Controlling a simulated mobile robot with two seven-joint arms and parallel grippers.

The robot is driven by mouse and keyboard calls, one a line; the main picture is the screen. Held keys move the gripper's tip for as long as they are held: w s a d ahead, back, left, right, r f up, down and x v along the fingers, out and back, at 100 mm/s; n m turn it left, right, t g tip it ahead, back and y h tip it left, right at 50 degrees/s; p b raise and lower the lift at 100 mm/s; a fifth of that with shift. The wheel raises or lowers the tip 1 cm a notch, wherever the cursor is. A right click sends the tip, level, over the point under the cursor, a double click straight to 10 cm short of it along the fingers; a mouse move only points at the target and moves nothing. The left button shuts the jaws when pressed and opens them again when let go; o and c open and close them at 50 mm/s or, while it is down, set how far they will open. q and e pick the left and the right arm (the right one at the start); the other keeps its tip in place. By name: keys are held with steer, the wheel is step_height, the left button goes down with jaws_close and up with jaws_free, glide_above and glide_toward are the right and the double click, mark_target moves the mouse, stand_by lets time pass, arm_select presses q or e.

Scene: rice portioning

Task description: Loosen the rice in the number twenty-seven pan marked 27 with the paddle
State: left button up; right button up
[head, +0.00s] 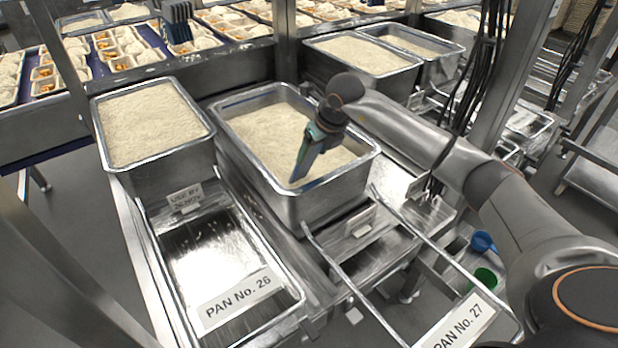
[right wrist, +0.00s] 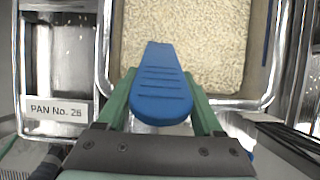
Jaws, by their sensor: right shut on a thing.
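The number twenty-seven pan (head: 330,208) is a deep steel pan of pale rice (head: 265,135), behind the frame labelled PAN No. 27 (head: 463,325). My right gripper (head: 322,138) is over its right half, shut on the blue paddle (head: 304,164). The paddle slants down toward the near rim; I cannot tell whether its tip touches the rice. In the right wrist view the green fingers of the gripper (right wrist: 160,92) flank the ridged blue paddle (right wrist: 162,100), and the pan's rim (right wrist: 235,103) and rice show beyond. My left gripper is not in view.
A second rice pan (head: 165,172) stands close on the left, behind the PAN No. 26 label (head: 235,298). More rice pans (head: 365,80) stand behind. A post (head: 286,50) rises at the back. Blue (head: 483,242) and green (head: 486,278) containers sit lower right.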

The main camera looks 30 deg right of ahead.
steer(key=shift+w+d+b, duration=0.75)
steer(key=shift+w+d, duration=1.7)
steer(key=shift+d, duration=3.3)
steer(key=shift+s+a+p, duration=0.15)
steer(key=shift+a+p, duration=0.55)
steer(key=shift+a, duration=1.3)
steer(key=shift+s+a+p, duration=0.2)
steer(key=shift+a+p, duration=0.55)
steer(key=shift+a, duration=1.2)
steer(key=shift+s+a+p, duration=0.15)
steer(key=shift+a+p, duration=0.55)
steer(key=shift+a, duration=1.3)
steer(key=s+d, duration=0.3)
steer(key=d, duration=0.3)
steer(key=shift+s+d, duration=0.15)
steer(key=shift+s, duration=0.1)
